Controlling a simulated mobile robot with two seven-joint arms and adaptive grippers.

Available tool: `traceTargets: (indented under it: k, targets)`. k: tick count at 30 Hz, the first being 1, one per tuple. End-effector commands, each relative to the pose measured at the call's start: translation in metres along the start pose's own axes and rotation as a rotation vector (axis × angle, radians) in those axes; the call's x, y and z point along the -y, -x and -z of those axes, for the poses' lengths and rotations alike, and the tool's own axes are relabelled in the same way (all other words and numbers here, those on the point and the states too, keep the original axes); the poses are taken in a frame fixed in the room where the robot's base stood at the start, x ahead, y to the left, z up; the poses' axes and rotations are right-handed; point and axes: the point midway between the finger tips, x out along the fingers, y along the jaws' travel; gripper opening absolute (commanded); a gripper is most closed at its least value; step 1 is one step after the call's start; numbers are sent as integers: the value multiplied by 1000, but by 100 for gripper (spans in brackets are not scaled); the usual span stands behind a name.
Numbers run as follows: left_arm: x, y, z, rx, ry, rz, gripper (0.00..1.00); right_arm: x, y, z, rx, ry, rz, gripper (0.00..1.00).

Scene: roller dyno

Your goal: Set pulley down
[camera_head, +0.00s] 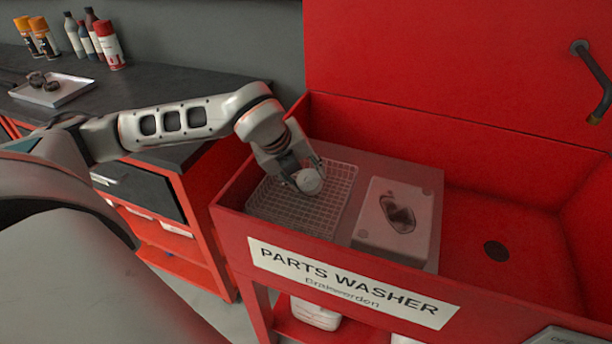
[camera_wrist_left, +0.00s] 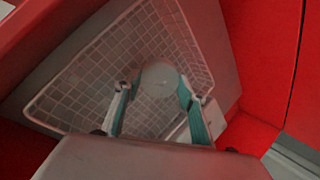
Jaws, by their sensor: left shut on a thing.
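The pulley (camera_head: 309,181) is a small pale, round piece held between the fingers of my left gripper (camera_head: 303,176). The left gripper is shut on it, over the wire basket (camera_head: 344,212) in the parts washer (camera_head: 228,203). In the left wrist view the pulley (camera_wrist_left: 160,77) shows as a light disc between the two fingertips (camera_wrist_left: 156,88), with the basket's mesh (camera_wrist_left: 88,92) behind and around it. I cannot tell whether the pulley touches the basket floor. My right gripper is not in view.
A grey box with a dark opening (camera_head: 398,208) stands right of the basket. The red basin with a drain (camera_head: 496,250) is open further right. A tap (camera_head: 590,75) hangs at upper right. The left workbench holds a tray (camera_head: 53,91) with dark parts and several bottles (camera_head: 94,36).

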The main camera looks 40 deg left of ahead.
Motion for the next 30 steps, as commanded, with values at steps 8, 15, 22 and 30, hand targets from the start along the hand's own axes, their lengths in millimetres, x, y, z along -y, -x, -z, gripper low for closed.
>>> traceTargets:
  k: [8,15,22,30]
  targets:
    - [-1,-2,1,0,0,0,57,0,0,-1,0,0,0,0]
    - [0,-1,0,0,0,1,57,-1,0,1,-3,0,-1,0]
    - [2,25,-1,2,-1,4,57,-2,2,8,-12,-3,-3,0]
    - [2,82,-1,4,-2,4,57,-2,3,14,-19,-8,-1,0]
